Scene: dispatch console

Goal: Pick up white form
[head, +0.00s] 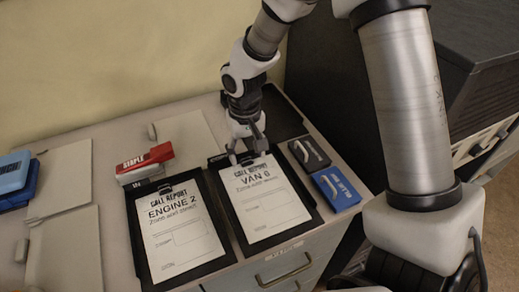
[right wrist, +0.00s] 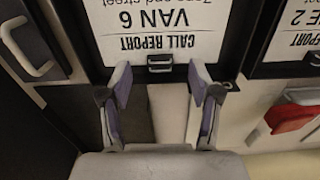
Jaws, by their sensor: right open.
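A white form headed CALL REPORT VAN 6 (head: 262,200) lies on a black clipboard (head: 237,235), its metal clip at the top edge. A second white form, CALL REPORT ENGINE 2 (head: 178,235), lies on another black clipboard (head: 141,252) to its left. My right gripper (head: 247,157) is over the top edge of the VAN 6 clipboard. In the right wrist view the right gripper (right wrist: 160,78) is open and empty, its fingers on either side of the clip (right wrist: 160,63), with the VAN 6 form (right wrist: 155,25) just beyond. Contact cannot be told. My left gripper is not in view.
Pale folders (head: 62,180) lie at left. A drawer handle (head: 283,271) is on the front.

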